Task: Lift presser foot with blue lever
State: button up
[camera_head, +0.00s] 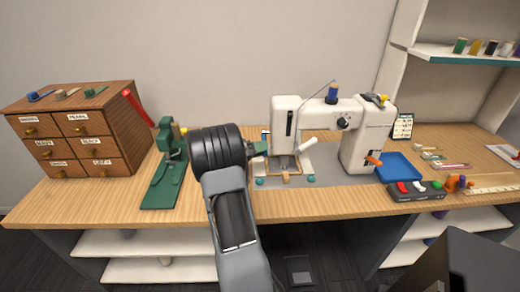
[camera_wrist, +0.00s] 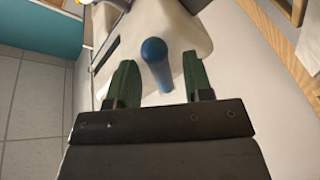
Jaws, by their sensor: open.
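The white sewing machine (camera_head: 352,150) stands on a grey mat on the table in the head view. Its white body also fills the upper middle of the wrist view (camera_wrist: 190,40). The blue lever (camera_wrist: 155,62) is a rounded blue knob on a tapering stem against the machine. My gripper (camera_wrist: 158,68) is open, with one green finger on each side of the lever and a visible gap to each. In the head view my gripper (camera_head: 259,148) is at the left end of the machine. I cannot make out the presser foot clearly.
A green stand (camera_head: 165,170) and a wooden drawer cabinet (camera_head: 75,130) are to the left. A blue tray (camera_head: 398,168), a black button box (camera_head: 415,192) and an orange lever (camera_head: 373,161) are to the right. A thread spool (camera_head: 332,93) tops the machine.

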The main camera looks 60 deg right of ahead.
jog(key=shift+c, duration=0.4)
grip_shut()
dwell(0.4)
